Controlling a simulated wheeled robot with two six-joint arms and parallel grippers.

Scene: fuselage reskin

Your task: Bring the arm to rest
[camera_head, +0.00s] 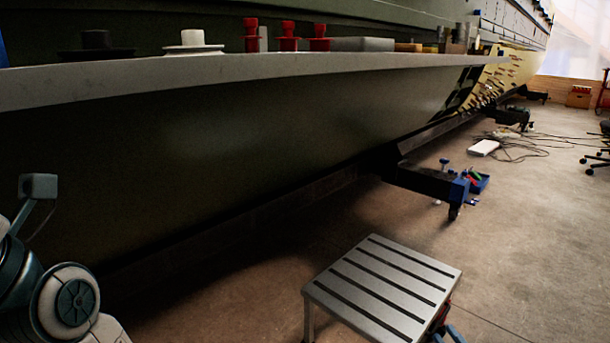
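My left arm (65,300) comes in at the lower left corner, with its round joint caps and a small grey block on a stalk showing. The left gripper's fingers are not in view. At the bottom edge, right of the step stool, small dark blue-grey tips (446,336) show that seem to be my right gripper. Most of it is cut off by the frame, so I cannot tell whether it is open or shut. I see nothing held.
A grey shelf edge (230,68) runs across the top, bearing red-handled tools (288,38) and other small parts. A slatted metal step stool (380,285) stands at the bottom. A dark support foot (432,180) juts out behind it. Open concrete floor lies right.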

